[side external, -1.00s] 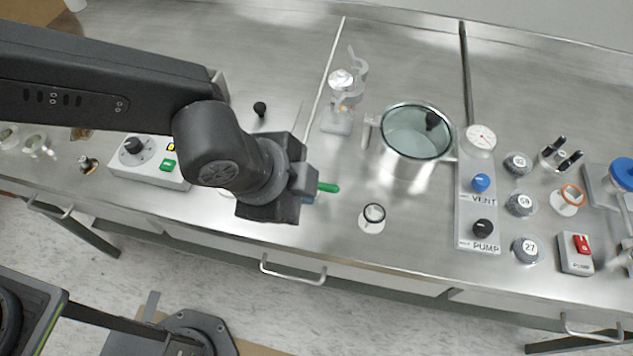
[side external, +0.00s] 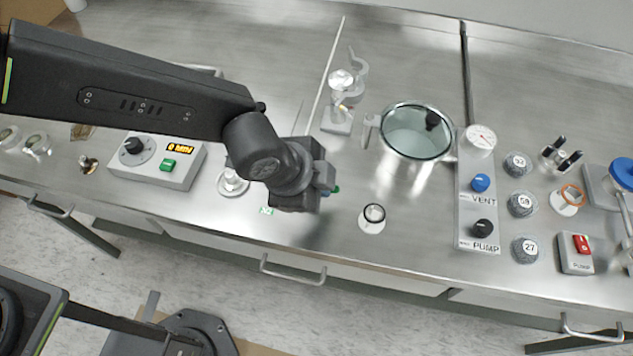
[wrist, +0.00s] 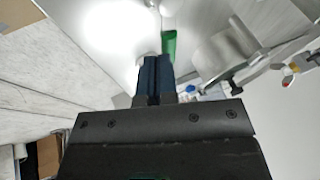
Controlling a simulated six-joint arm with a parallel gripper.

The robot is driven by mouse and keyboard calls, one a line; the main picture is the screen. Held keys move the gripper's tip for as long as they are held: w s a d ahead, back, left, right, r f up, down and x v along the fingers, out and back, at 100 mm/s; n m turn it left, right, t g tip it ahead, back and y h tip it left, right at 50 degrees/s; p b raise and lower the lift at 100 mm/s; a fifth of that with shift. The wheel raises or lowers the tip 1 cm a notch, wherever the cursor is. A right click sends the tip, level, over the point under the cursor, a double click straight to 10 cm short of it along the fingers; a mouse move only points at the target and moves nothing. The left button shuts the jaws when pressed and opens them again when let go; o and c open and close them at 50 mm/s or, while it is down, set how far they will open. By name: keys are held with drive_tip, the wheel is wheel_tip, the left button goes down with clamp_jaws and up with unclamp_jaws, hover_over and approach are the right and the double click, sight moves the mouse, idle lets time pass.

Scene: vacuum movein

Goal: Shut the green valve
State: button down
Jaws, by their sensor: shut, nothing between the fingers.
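My wrist and gripper hide the rest of the valve there. In the wrist view the green handle (wrist: 169,43) stands just beyond and slightly right of the fingertips (wrist: 155,62). My dark blue fingers are shut together with nothing between them. I cannot tell whether they touch the handle.
A control box (side external: 157,160) with a knob and green button and a round metal fitting (side external: 232,183) stand to the left. A small ring-topped piece (side external: 372,218), a glass-lidded chamber (side external: 415,133) and a vent and pump panel (side external: 479,215) are to the right.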

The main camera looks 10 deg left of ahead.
drive_tip(key=shift+w+d+n+t+y, duration=0.2)
drive_tip(key=shift+w+n+t+y, duration=0.2)
drive_tip(key=shift+n, duration=0.7)
drive_tip(key=shift+w+d+n+y, duration=0.1)
drive_tip(key=shift+w+n+y, duration=0.45)
drive_tip(key=shift+n, duration=0.65)
drive_tip(key=w+n+y, duration=0.1)
drive_tip(key=n, duration=0.2)
drive_tip(key=shift+w+n+t+y, duration=0.3)
drive_tip(key=shift+w+t+y, duration=0.05)
drive_tip(key=shift+t, duration=0.05)
drive_tip(key=n, duration=0.1)
drive_tip(key=w+a+n+y, duration=0.1)
drive_tip(key=n, duration=0.1)
drive_tip(key=shift+w+n+y, duration=0.3)
drive_tip(key=n, duration=0.1)
drive_tip(key=w+a+n+y, duration=0.1)
drive_tip(key=n, duration=0.1)
drive_tip(key=n+g+y, duration=0.1)
drive_tip(key=shift+w+a+n, duration=0.2)
drive_tip(key=shift+a+n, duration=0.1)
drive_tip(key=shift+a, duration=0.05)
drive_tip(key=shift+s, duration=0.1)
drive_tip(key=shift+s+a, duration=0.3)
drive_tip(key=shift+s, duration=0.4)
